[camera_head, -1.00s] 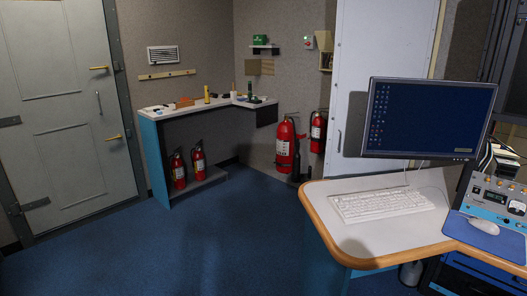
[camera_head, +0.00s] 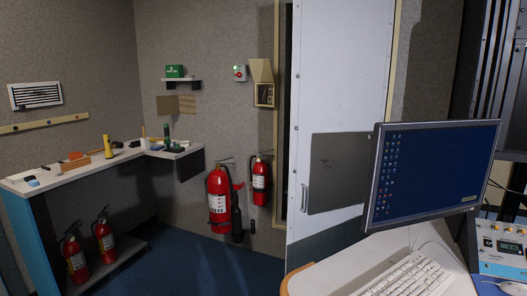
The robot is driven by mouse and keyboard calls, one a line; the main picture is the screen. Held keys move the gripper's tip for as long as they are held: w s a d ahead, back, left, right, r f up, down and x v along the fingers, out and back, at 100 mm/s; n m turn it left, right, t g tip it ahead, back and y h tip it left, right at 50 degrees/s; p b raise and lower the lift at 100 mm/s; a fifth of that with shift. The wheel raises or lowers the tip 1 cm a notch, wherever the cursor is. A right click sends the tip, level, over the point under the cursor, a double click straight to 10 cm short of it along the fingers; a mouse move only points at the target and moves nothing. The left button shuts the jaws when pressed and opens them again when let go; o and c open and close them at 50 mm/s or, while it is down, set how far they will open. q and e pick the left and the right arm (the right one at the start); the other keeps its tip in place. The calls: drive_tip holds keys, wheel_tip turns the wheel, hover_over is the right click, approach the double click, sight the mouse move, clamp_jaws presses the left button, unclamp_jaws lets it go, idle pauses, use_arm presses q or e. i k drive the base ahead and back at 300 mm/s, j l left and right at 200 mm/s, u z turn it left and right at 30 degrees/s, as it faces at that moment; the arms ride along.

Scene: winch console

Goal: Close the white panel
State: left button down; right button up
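The white panel (camera_head: 345,75) is tall and stands right of centre, behind the monitor. A small handle (camera_head: 304,198) sits low near its left edge, and a dark grey plate (camera_head: 339,171) covers part of its lower face. A dark gap (camera_head: 285,110) shows between the panel's left edge and the cream frame on the wall, so the panel stands off that frame. The monitor hides its lower right part. Neither of my grippers is in view.
A desk (camera_head: 340,270) with a monitor (camera_head: 432,175) and keyboard (camera_head: 410,280) stands at the front right. A shelf counter (camera_head: 75,175) runs along the left. Blue floor (camera_head: 190,265) is clear between counter and desk.

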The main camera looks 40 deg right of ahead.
sight(341, 54)
drive_tip(key=i+z, duration=0.35)
drive_tip(key=i+j+z, duration=0.15)
drive_tip(key=i+z, duration=0.15)
drive_tip(key=i, duration=0.25)
